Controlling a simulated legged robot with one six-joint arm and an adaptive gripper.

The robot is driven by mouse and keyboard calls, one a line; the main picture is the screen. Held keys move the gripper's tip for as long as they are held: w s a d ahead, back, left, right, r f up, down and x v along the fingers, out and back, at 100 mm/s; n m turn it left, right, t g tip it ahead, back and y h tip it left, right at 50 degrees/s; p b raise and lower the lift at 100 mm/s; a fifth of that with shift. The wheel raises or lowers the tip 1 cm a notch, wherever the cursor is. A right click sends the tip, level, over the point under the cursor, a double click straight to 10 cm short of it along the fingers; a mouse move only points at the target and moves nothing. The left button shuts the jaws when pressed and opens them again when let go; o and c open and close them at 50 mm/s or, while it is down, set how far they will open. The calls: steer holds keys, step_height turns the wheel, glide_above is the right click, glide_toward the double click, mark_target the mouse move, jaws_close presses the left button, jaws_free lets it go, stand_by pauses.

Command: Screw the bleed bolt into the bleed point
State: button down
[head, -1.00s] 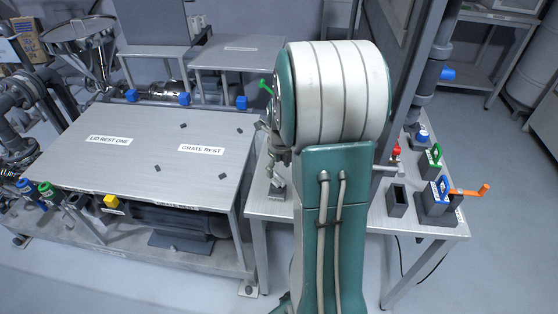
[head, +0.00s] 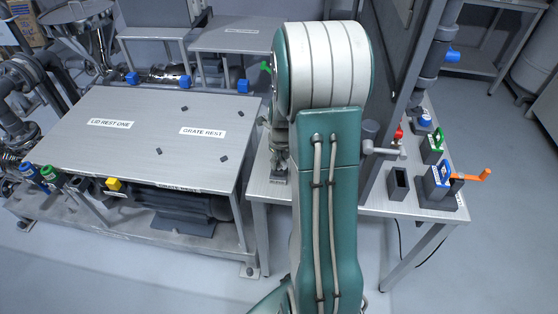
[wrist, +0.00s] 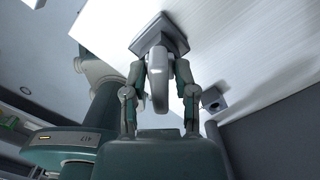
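In the wrist view, my gripper (wrist: 161,72) has its two fingers on either side of a grey, rounded upright part (wrist: 160,88). This part rises from a dark square base (wrist: 158,35) at the pale table surface. Whether the fingers press on it or stand slightly apart, I cannot tell. In the head view, my gripper (head: 278,158) is low at the bench's left end, directly over a small grey block (head: 278,178), partly hidden by my arm. I cannot clearly identify the bleed bolt or the bleed point.
The bench (head: 375,208) holds an open dark holder (head: 398,184), a red-knobbed valve (head: 398,134), green-handled and blue-handled blocks (head: 437,175) and an orange crank (head: 470,176). A dark column stands behind my arm. A large metal table (head: 140,140) with labelled rests lies left, mostly clear.

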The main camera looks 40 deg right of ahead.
steer(key=shift+f+m, duration=0.1)
steer(key=shift+m, duration=2)
steer(key=shift+c, duration=1.7)
jaws_free()
steer(key=shift+r, duration=0.45)
step_height(320, 180, up, 11)
steer(key=s, duration=0.1)
steer(key=shift+c, duration=0.3)
steer(key=shift+f, duration=0.1)
